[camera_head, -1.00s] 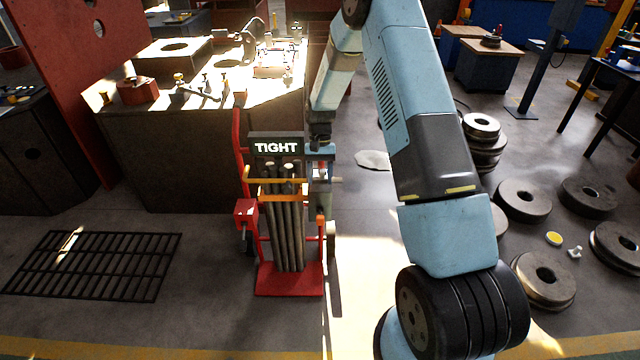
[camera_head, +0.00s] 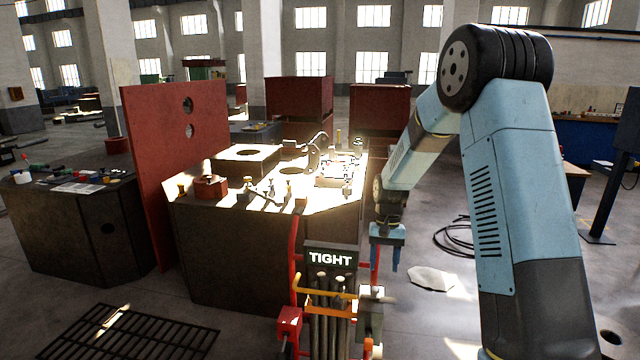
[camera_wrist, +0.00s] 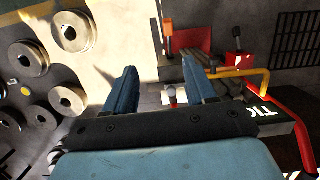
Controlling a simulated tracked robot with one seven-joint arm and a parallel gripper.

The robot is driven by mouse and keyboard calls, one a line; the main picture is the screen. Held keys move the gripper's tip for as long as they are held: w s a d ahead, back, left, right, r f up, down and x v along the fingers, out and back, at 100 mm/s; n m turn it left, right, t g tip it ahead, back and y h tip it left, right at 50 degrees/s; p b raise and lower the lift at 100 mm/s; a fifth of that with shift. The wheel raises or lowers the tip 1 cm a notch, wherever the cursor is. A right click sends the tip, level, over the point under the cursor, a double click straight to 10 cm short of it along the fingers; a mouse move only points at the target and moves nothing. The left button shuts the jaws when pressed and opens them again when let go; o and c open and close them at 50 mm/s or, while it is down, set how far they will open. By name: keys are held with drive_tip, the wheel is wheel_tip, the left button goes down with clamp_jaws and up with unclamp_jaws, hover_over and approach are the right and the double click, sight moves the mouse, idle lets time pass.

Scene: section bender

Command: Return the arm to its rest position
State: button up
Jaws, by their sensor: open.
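My arm shows at the right of the head view, bent at a high elbow. The forearm reaches down to my gripper (camera_head: 388,262), which hangs with its blue fingers pointing down. It is just right of the red cart (camera_head: 289,322) with the black "TIGHT" sign (camera_head: 330,257). In the wrist view my gripper (camera_wrist: 160,76) is open, its two blue fingers well apart. A small red and white piece (camera_wrist: 172,97) shows between them; I cannot tell how far below it is. Nothing appears clamped.
The bender's machine table (camera_head: 225,250) and a tall red plate (camera_head: 175,170) stand to the left. A floor grate (camera_head: 150,335) lies front left. Round steel rollers (camera_wrist: 72,31) lie on the floor. Cable coils (camera_head: 453,240) lie behind my arm.

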drive_tip(key=s+d+r+t, duration=0.2)
drive_tip(key=s+r, duration=0.5)
drive_tip(key=r, duration=0.3)
drive_tip(key=s+d+r+t, duration=0.1)
drive_tip(key=s+r+t, duration=0.1)
drive_tip(key=s+r, duration=0.65)
drive_tip(key=s+d+r+t, duration=0.1)
drive_tip(key=s+r+t, duration=0.1)
drive_tip(key=s, duration=0.6)
drive_tip(key=s+d+r+n+t, duration=0.1)
drive_tip(key=s+r+t, duration=0.1)
drive_tip(key=s+r, duration=0.3)
drive_tip(key=s, duration=0.4)
drive_tip(key=shift+d+r+n+h, duration=0.15)
drive_tip(key=shift+r+n+h, duration=0.15)
idle(1.1)
